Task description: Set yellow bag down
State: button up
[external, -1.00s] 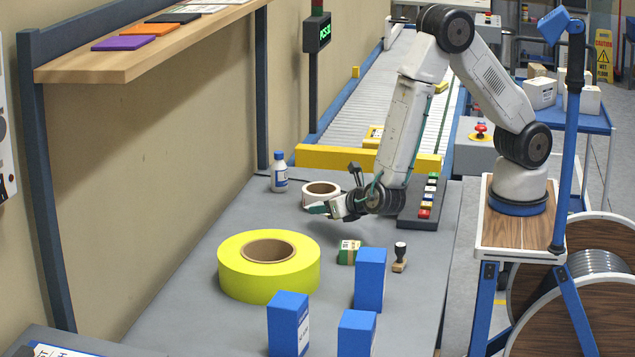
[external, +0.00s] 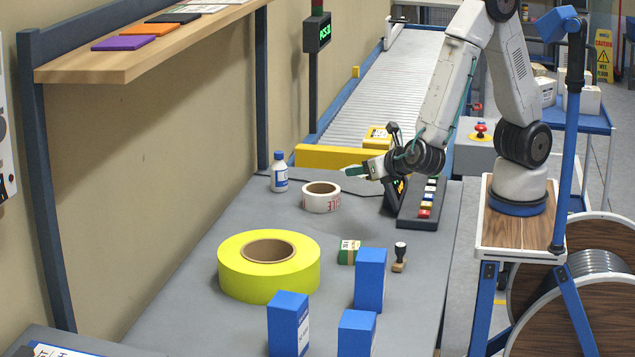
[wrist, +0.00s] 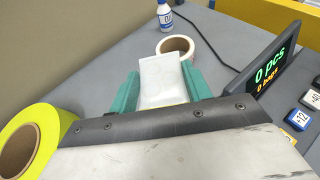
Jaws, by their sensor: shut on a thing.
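My gripper (external: 356,171) is raised above the back part of the grey table, near the white tape roll and the small display. In the wrist view its green fingers are shut on a pale, whitish flat packet (wrist: 161,80). A thin yellowish line shows at the packet's near edge; the rest that I see is white, so I cannot tell whether it is the yellow bag. The packet's underside is hidden. No other bag is clear in view.
A white tape roll (external: 321,197) and a bottle (external: 279,173) stand behind-left. The display (wrist: 273,66) reads 0 pcs, 0 bags, beside a button strip (external: 421,213). A large yellow roll (external: 238,277), blue boxes (external: 370,281) and a stamp (external: 399,257) stand nearer. Mid-table is partly clear.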

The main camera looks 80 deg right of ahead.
notch_tip(320, 180, up, 14)
jog(key=s+d+f+m+g+y, duration=0.1)
jog(key=d+f+m+g+y, duration=0.1)
jog(key=m+g, duration=0.6)
jog(key=s+d+f+m+g+y, duration=0.2)
jog(key=d+f+m+g, duration=0.3)
jog(key=m, duration=0.6)
jog(key=s+d+f+m+g+y, duration=0.2)
jog(key=d+f+m+g, duration=0.2)
jog(key=m+g, duration=0.6)
jog(key=shift+d+f+g+y, duration=0.2)
jog(key=shift+d+g+y, duration=0.2)
jog(key=shift+d+g, duration=0.7)
jog(key=m+y, duration=0.2)
jog(key=y, duration=0.1)
jog(key=shift+w+d+r+m+t, duration=0.1)
jog(key=shift+w+d+m+t, duration=0.05)
jog(key=shift+w+m+t, duration=0.2)
jog(key=w+d+r+m+t+y, duration=0.1)
jog(key=w+r+m+t+y, duration=0.1)
jog(key=w+m+t+y, duration=0.55)
notch_tip(320, 180, up, 9)
jog(key=m+t, duration=1.5)
jog(key=m, duration=0.2)
send_over(339, 181)
jog(key=shift+h, duration=0.35)
notch_tip(339, 181, down, 28)
jog(key=shift+s, duration=0.1)
